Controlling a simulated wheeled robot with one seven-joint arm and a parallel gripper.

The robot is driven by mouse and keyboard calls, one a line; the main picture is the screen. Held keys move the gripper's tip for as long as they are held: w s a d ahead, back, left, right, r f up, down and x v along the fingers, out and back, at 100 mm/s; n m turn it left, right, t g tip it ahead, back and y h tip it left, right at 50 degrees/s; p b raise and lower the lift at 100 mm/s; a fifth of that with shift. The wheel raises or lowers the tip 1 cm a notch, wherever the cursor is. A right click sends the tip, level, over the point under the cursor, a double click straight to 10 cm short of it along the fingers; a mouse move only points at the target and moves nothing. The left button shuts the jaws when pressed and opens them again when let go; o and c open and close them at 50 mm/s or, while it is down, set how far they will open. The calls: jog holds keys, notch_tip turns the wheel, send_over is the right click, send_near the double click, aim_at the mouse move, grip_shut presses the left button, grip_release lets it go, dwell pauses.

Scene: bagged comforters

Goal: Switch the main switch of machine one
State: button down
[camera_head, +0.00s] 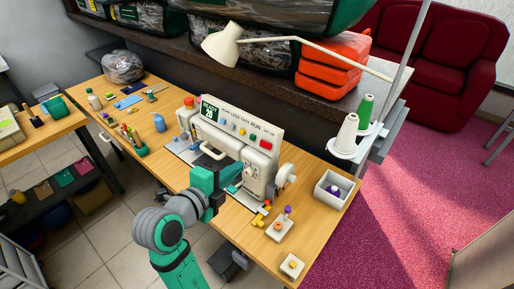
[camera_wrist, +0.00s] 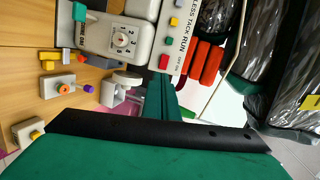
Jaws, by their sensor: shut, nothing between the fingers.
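The sewing machine (camera_head: 232,160) is cream-white and stands on the wooden table, with a row of coloured buttons and the words "LESS", "TACK", "RUN" on its upper panel. A display (camera_head: 209,109) reads "READY 20". A red button (camera_head: 266,145) sits at the panel's right end, by small "OFF ON" lettering; it also shows in the wrist view (camera_wrist: 164,62). I cannot tell which control is the main switch. My gripper (camera_head: 232,188) is shut and empty, close in front of the machine's lower right part. In the wrist view its green finger part (camera_wrist: 160,96) points towards the machine.
A small box with an orange knob and purple-topped stick (camera_head: 279,229) and a yellow-button box (camera_head: 292,265) stand at the table's front right. A handwheel (camera_head: 287,175), white tray (camera_head: 333,189) and thread cones (camera_head: 346,135) lie to the right. A lamp (camera_head: 224,47) overhangs.

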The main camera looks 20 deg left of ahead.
aim_at(263, 144)
jog(key=shift+s+a+r+m, duration=0.2)
jog(key=shift+r+m, duration=0.1)
jog(key=shift+r, duration=0.15)
jog(key=shift+s+a+r+m, duration=0.15)
jog(key=shift+r+m, duration=0.15)
jog(key=shift+r, duration=0.15)
jog(key=shift+w, duration=0.15)
jog(key=x, duration=1.4)
jog(key=shift+f, duration=0.2)
jog(key=shift+d, duration=0.1)
